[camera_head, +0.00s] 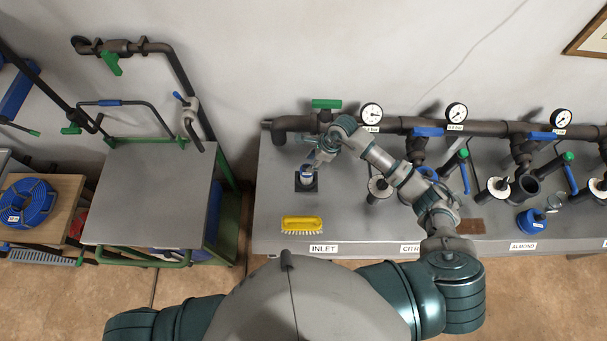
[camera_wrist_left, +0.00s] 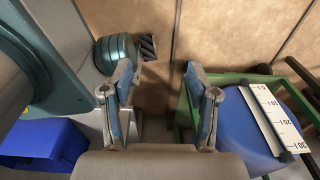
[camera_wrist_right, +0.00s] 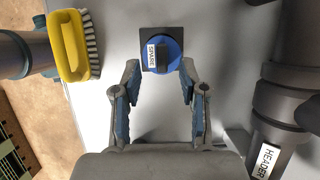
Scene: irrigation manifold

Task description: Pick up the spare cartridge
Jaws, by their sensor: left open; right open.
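The spare cartridge (camera_wrist_right: 161,56) has a round blue top with a dark bar and a label reading SPARE. It stands on a dark square base on the grey bench; in the head view, the cartridge (camera_head: 306,179) is near the bench's left end. My right gripper (camera_wrist_right: 160,72) is open, its fingertips on either side of the cartridge's near edge in the wrist view. I cannot tell whether they touch it. In the head view, my right gripper (camera_head: 313,163) reaches in just behind it. My left gripper (camera_wrist_left: 159,76) is open and empty, away from the bench.
A yellow brush (camera_head: 302,224) lies in front of the cartridge. The dark header pipe (camera_head: 390,124) with gauges and a green-handled valve (camera_head: 326,104) runs behind. A blue cap (camera_head: 531,221) sits farther right. A grey-topped cart (camera_head: 150,195) stands left, across a floor gap.

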